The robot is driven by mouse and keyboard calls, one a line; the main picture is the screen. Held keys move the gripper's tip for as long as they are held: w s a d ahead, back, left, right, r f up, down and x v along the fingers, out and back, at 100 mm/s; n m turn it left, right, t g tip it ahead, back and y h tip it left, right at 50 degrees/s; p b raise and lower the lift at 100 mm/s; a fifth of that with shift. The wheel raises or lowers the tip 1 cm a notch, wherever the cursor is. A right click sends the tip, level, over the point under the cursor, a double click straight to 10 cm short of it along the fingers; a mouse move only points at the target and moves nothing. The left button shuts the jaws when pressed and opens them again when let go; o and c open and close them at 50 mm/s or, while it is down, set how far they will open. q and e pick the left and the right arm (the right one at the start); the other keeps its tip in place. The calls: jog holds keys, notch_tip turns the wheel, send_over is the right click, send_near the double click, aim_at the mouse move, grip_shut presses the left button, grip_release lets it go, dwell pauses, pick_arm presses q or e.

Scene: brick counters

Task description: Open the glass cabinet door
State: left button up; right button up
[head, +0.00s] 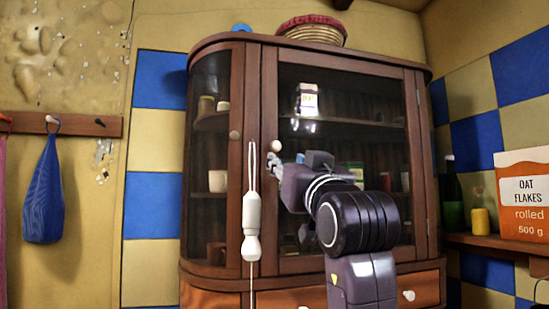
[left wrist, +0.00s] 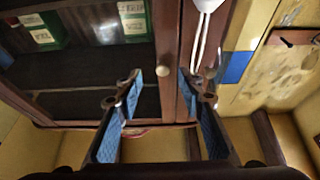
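The dark wood cabinet (head: 350,262) stands against the back wall, with its front glass door (head: 345,70) shut. A small pale round knob (head: 277,146) sits on the door frame's left side. My left gripper (head: 276,168) is close to the knob, just below it in the head view; my arm hides part of the glass. In the left wrist view my left gripper (left wrist: 160,78) is open and empty, and the knob (left wrist: 163,72) shows between its two fingertips. I cannot tell whether the fingertips reach around it or touch it. My right gripper is not in view.
A white cord pull (head: 252,212) hangs just left of the gripper, before the cabinet. Another knob (head: 235,135) is on the curved left side. A basket (head: 312,32) stands on top.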

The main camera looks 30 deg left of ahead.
aim_at(277, 147)
pick_arm(q)
jog(key=p+x, duration=0.1)
jog(key=x, duration=0.1)
jog(key=p+x, duration=0.1)
jog(key=x, duration=0.1)
jog(key=r+p+x, duration=0.1)
jog(key=x, duration=0.1)
jog(key=shift+s+a+r, duration=0.15)
jog(key=shift+s+r, duration=0.05)
jog(key=shift+w+a+r+p, duration=0.15)
jog(key=shift+w+a+p, duration=0.15)
jog(key=shift+w+a, duration=0.15)
jog(key=shift+d, duration=0.1)
jog(key=c, duration=0.7)
grip_shut()
